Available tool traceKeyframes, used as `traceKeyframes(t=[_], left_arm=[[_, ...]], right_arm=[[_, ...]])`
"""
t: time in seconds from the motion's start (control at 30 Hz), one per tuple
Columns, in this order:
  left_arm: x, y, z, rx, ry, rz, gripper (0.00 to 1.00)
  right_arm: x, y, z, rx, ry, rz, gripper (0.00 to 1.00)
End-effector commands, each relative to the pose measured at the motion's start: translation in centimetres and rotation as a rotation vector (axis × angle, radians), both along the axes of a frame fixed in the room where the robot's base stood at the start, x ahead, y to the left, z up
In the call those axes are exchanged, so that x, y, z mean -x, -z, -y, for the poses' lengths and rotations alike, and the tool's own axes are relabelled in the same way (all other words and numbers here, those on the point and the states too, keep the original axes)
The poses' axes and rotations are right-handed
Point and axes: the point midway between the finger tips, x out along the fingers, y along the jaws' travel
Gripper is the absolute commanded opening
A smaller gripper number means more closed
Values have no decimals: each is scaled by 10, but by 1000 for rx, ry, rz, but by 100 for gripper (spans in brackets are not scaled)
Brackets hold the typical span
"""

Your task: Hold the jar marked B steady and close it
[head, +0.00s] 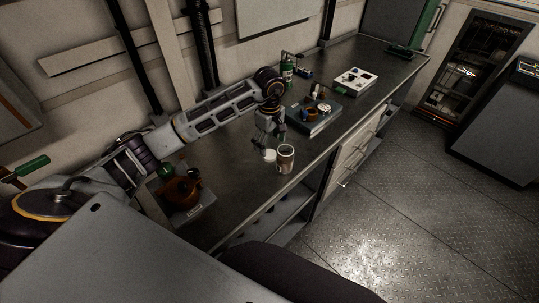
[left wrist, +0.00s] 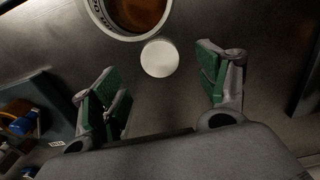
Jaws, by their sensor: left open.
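An open jar (head: 286,159) with a pale wall and brown contents stands upright near the front edge of the bench. Its rim (left wrist: 108,22) and brown inside show at the top of the left wrist view; I cannot read a letter B on it. A round white lid (head: 269,155) lies beside the jar, and in the left wrist view the lid (left wrist: 160,58) is close to the rim but off it. My left gripper (head: 270,137) is above the lid, pointing down. Its green-padded fingers (left wrist: 162,80) are wide open and empty. My right gripper is not in view.
A grey tray (head: 326,126) with small items stands behind the jar. Farther along are a white box (head: 355,82) and a green bottle (head: 287,72).

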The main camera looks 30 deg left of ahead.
Motion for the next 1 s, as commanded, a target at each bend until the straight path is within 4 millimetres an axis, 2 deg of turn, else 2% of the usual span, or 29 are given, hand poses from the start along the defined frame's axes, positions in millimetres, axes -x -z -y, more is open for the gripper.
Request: traceKeyframes(t=[0.27,0.7,1.0], left_arm=[[0,12,0,1,-1,-1,75],[-1,48,-1,1,0,-1,75],[-1,52,-1,0,0,0,75]], right_arm=[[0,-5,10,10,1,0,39],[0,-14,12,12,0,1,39],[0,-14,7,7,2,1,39]])
